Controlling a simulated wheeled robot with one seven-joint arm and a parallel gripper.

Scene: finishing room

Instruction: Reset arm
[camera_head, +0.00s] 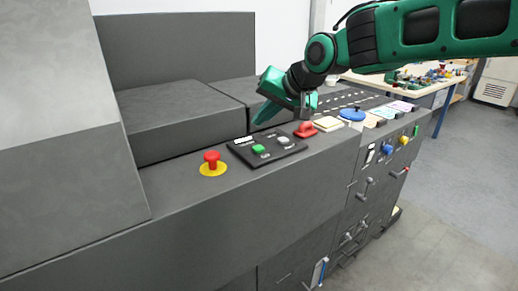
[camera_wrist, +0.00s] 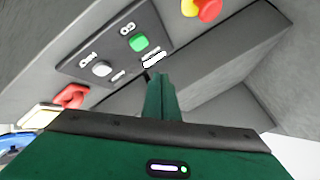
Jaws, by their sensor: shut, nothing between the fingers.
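My green arm reaches in from the upper right in the head view. My gripper (camera_head: 262,120) points down and to the left, just behind the black button panel (camera_head: 268,147) on the grey machine top. Its fingers are shut and nothing shows between them. In the wrist view my gripper (camera_wrist: 160,76) shows as two green fingers pressed together, close to the edge of the panel (camera_wrist: 120,40). The panel carries a green button (camera_head: 259,149) and a white button (camera_head: 283,141). I cannot tell whether the fingertips touch any surface.
A red emergency button on a yellow base (camera_head: 212,163) stands left of the panel. A red piece (camera_head: 305,130) and a blue round knob (camera_head: 352,114) lie to the right. Grey raised blocks (camera_head: 175,115) stand behind. Open floor (camera_head: 450,190) lies at the right.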

